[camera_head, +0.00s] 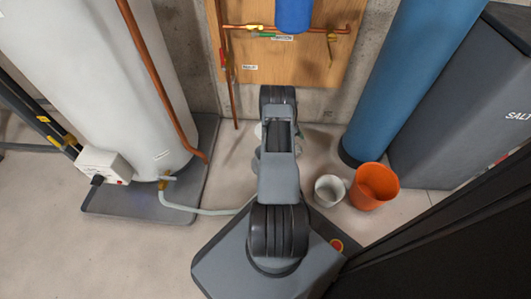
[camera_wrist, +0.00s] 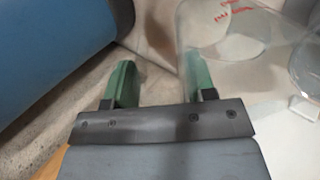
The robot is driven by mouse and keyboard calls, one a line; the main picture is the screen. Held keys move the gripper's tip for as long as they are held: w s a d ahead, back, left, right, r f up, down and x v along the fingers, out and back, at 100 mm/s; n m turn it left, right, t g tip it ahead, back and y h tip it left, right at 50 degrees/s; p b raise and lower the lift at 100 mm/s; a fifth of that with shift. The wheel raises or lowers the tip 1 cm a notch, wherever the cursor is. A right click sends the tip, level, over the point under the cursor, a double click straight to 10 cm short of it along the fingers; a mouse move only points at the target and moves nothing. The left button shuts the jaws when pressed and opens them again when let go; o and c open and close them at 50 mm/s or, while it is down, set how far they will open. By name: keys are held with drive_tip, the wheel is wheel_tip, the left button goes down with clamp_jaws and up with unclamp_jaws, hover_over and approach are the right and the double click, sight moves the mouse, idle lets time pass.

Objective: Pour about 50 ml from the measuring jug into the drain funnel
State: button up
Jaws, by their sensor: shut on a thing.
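The measuring jug (camera_wrist: 225,45) is clear with red marks and fills the upper right of the wrist view. My gripper (camera_wrist: 157,78) has two green fingers, one left of the jug and one overlapping its near side. It is shut on the jug, though the exact grip is hard to make out through the clear wall. In the head view my arm hides the gripper and most of the jug; only pale bits show beside the arm. I cannot pick out the drain funnel for certain. A second clear rounded shape (camera_wrist: 306,65) shows at the wrist view's right edge.
A white tank (camera_head: 110,80) on a grey tray (camera_head: 130,207) stands left, with a pale hose (camera_head: 205,210) running behind my arm. A wooden panel (camera_head: 290,65) with copper pipes is behind.

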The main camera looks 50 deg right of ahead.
drive_tip(key=shift+s+d+f+t+y, duration=0.3)
drive_tip(key=shift+s+d+f, duration=0.1)
drive_tip(key=shift+f, duration=0.15)
drive_tip(key=s+d+f+t+y, duration=0.4)
drive_tip(key=d+f+y, duration=0.1)
drive_tip(key=f, duration=0.4)
drive_tip(key=shift+t, duration=0.4)
drive_tip(key=shift+s+f, duration=0.1)
idle(1.1)
